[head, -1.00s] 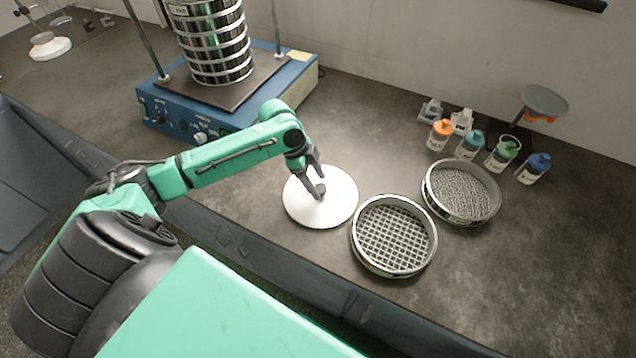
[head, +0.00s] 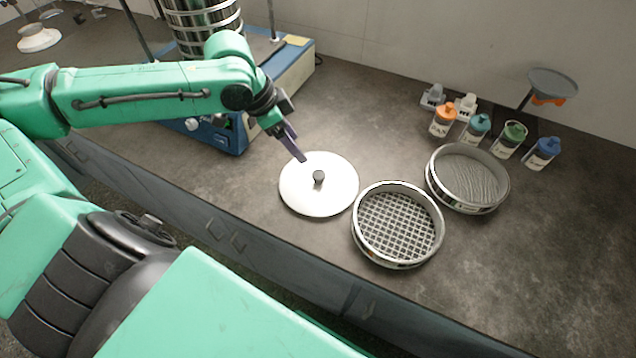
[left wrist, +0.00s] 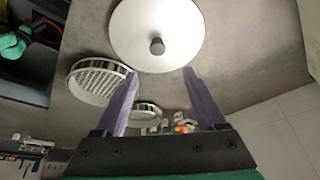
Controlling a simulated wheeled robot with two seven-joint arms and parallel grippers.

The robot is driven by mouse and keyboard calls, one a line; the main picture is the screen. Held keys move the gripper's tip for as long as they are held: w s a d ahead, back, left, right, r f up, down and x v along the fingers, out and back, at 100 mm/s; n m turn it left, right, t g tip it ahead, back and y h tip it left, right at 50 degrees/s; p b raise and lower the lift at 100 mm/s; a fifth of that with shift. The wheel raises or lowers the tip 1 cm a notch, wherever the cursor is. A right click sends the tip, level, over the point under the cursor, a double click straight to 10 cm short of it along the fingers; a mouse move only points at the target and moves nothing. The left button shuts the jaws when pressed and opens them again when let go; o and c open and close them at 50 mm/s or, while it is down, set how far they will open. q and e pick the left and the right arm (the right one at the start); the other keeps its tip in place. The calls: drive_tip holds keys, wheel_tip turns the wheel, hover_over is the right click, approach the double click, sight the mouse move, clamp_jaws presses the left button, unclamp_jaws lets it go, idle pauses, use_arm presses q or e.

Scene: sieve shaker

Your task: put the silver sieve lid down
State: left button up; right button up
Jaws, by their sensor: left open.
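The silver sieve lid (head: 302,198) lies flat on the dark bench, a pale disc with a dark knob (head: 318,176) at its centre. In the left wrist view the lid (left wrist: 137,24) is at the top, with its knob (left wrist: 157,46) facing me. My left gripper (head: 299,157) is above the lid's far left edge, apart from the knob. In the left wrist view its two fingers (left wrist: 158,77) are spread with nothing between them. My right gripper is not in view.
A coarse mesh sieve (head: 437,254) stands close to the right of the lid, and a second sieve (head: 464,207) is behind it. Several small bottles (head: 478,127) stand farther back. The blue shaker base (head: 292,72) with its sieve stack (head: 205,38) is at the back left. The bench's right side is clear.

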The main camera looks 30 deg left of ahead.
sight(317, 175)
use_arm(q)
drive_tip(key=x, duration=1.3)
drive_tip(key=shift+s+d+f, duration=0.15)
drive_tip(key=shift+s+f, duration=0.05)
drive_tip(key=shift+f, duration=0.25)
clamp_jaws()
